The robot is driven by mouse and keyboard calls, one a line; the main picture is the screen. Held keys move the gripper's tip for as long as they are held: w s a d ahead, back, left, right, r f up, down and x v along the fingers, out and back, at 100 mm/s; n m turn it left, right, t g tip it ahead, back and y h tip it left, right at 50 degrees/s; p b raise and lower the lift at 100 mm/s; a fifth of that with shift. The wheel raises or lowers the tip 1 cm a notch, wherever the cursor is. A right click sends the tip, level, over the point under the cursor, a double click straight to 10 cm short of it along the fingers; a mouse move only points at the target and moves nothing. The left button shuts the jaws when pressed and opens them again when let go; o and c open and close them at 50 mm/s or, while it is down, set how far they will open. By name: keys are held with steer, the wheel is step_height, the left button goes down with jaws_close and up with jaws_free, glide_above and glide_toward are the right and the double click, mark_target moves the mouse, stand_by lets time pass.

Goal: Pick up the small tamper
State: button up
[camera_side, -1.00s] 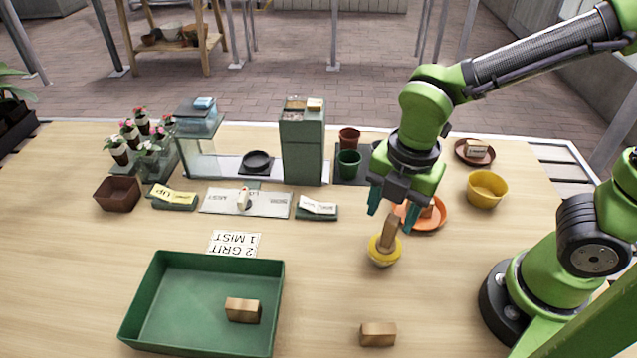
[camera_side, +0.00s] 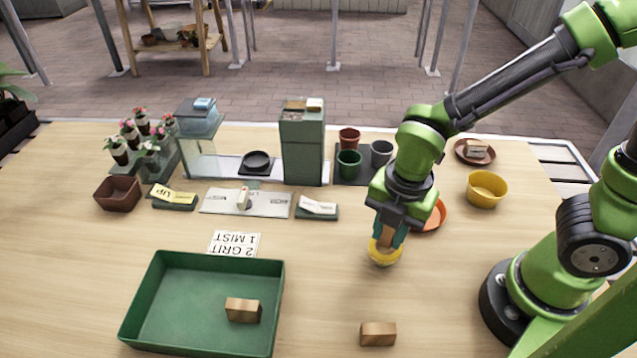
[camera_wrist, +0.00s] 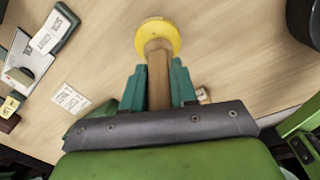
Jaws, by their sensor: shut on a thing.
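The small tamper has a yellow round base (camera_side: 385,254) and a wooden handle. In the wrist view its handle (camera_wrist: 158,72) runs between the teal fingers, with the yellow disc (camera_wrist: 157,37) beyond the fingertips. My gripper (camera_side: 390,236) is shut on the handle, and it also shows in the wrist view (camera_wrist: 158,85). In the side view the fingers hide most of the handle. The base is at or very near the table top; I cannot tell whether it touches.
An orange saucer (camera_side: 437,216) lies just behind my gripper. A yellow bowl (camera_side: 487,188) stands at the right. A green tray (camera_side: 180,310) holds a wooden block (camera_side: 243,309). Another block (camera_side: 378,334) lies at the front. The table between the tray and tamper is clear.

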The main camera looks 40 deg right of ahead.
steer(key=shift+r, duration=0.1)
jaws_close()
step_height(320, 180, up, 8)
steer(key=shift+r, duration=0.1)
steer(key=shift+w+d+f+n+g+y, duration=0.25)
steer(key=shift+f+n+g, duration=0.15)
steer(key=shift+f+n, duration=0.7)
steer(key=shift+w+d+f+n+g+y, duration=0.15)
steer(key=shift+d+f+n+g+y, duration=0.4)
steer(key=shift+f, duration=1)
steer(key=shift+w+a+f+n+g+h, duration=0.1)
steer(key=shift+w+f+n+g, duration=0.15)
steer(key=shift+f+n, duration=0.95)
steer(key=shift+s+f, duration=0.1)
steer(key=shift+f, duration=0.1)
steer(key=o, duration=1)
jaws_free()
